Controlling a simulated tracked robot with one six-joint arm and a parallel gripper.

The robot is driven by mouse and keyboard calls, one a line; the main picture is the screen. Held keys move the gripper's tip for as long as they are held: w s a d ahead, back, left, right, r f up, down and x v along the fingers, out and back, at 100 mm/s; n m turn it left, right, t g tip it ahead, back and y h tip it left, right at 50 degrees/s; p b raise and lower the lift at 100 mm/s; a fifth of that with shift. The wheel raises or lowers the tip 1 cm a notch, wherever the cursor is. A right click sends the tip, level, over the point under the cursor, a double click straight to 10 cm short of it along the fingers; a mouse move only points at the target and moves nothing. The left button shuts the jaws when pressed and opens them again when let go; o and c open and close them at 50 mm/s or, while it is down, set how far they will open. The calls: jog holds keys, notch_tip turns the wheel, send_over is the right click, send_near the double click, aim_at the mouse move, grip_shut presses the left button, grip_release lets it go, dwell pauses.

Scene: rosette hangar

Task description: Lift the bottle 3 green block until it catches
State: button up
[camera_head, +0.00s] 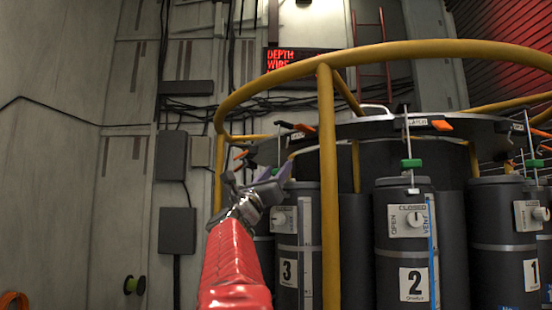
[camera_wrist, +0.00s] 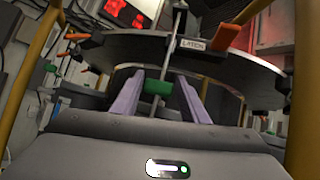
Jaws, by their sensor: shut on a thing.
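Bottle 3 (camera_head: 297,243) is a dark cylinder with a white "3" label, left of bottle 2. Its green block (camera_head: 283,172) sits on a thin upright rod above it, partly hidden by my gripper (camera_head: 272,185). In the wrist view the green block (camera_wrist: 158,87) is between the two pale purple fingers of my gripper (camera_wrist: 160,81), which are shut on it. The rod runs up past the dark ring plate (camera_wrist: 115,52). A "LATCH" label (camera_wrist: 193,44) and an orange lever (camera_wrist: 223,37) are on the plate, right of the rod.
A yellow rail (camera_head: 327,190) has an upright post just right of my gripper and a hoop above. Bottle 2 (camera_head: 397,250) and bottle 1 (camera_head: 508,250) stand to the right, with green blocks on their rods. Wall boxes (camera_head: 177,230) are at left.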

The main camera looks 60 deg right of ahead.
jog(key=shift+w, duration=0.25)
notch_tip(320, 180, up, 9)
jog(key=shift+f, duration=0.15)
dwell(1.9)
jog(key=o, duration=1.1)
jog(key=shift+w, duration=0.1)
jog(key=shift+c, duration=0.2)
jog(key=shift+o, duration=0.3)
